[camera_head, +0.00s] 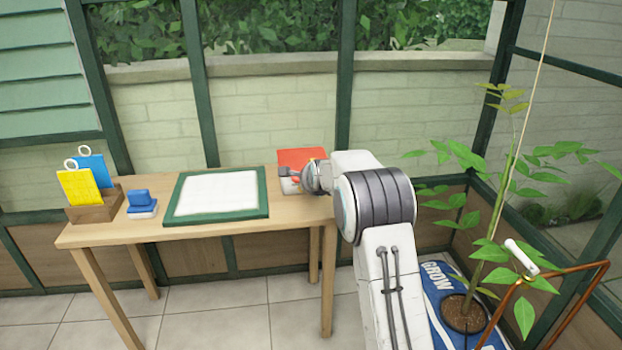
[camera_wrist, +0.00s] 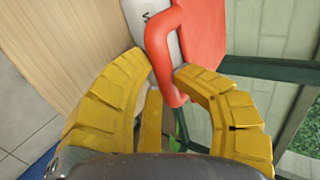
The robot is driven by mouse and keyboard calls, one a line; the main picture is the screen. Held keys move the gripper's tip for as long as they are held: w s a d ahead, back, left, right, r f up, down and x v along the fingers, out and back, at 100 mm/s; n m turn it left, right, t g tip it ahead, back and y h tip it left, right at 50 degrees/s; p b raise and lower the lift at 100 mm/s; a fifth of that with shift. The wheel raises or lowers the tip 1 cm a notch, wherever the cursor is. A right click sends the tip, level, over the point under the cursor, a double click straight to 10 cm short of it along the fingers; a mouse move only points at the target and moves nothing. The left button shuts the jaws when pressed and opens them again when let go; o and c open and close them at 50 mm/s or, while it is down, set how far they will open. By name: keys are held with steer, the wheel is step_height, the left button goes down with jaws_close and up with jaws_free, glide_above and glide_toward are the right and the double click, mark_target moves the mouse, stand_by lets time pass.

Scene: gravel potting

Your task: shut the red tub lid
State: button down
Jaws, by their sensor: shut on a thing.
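The tub is white with a red lid and stands at the right end of the table. In the head view, the red lid (camera_head: 302,156) shows behind my gripper (camera_head: 306,177), which hides part of the tub (camera_head: 289,186). In the wrist view, the lid (camera_wrist: 205,30) meets the white tub wall (camera_wrist: 146,18), and a red handle loop (camera_wrist: 158,52) sticks out from it. The yellow fingers of my gripper (camera_wrist: 163,68) are shut on this handle, one on each side.
A green-framed white board (camera_head: 217,193) lies left of the tub on the wooden table (camera_head: 190,233). A blue-and-white item (camera_head: 142,205) and a wooden holder (camera_head: 96,207) with yellow and blue cards stand further left. A leafy plant (camera_head: 490,190) grows from a bag at right.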

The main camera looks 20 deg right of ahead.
steer(key=shift+d+f, duration=0.1)
steer(key=shift+f, duration=0.4)
steer(key=shift+s+f, duration=0.1)
steer(key=shift+f, duration=0.2)
steer(key=c, duration=0.9)
jaws_free()
steer(key=shift+d+f, duration=0.1)
steer(key=shift+c, duration=0.2)
steer(key=shift+r, duration=0.2)
steer(key=shift+r, duration=0.1)
steer(key=shift+s+r, duration=0.1)
steer(key=shift+r, duration=0.1)
steer(key=v, duration=1.1)
steer(key=shift+s, duration=0.15)
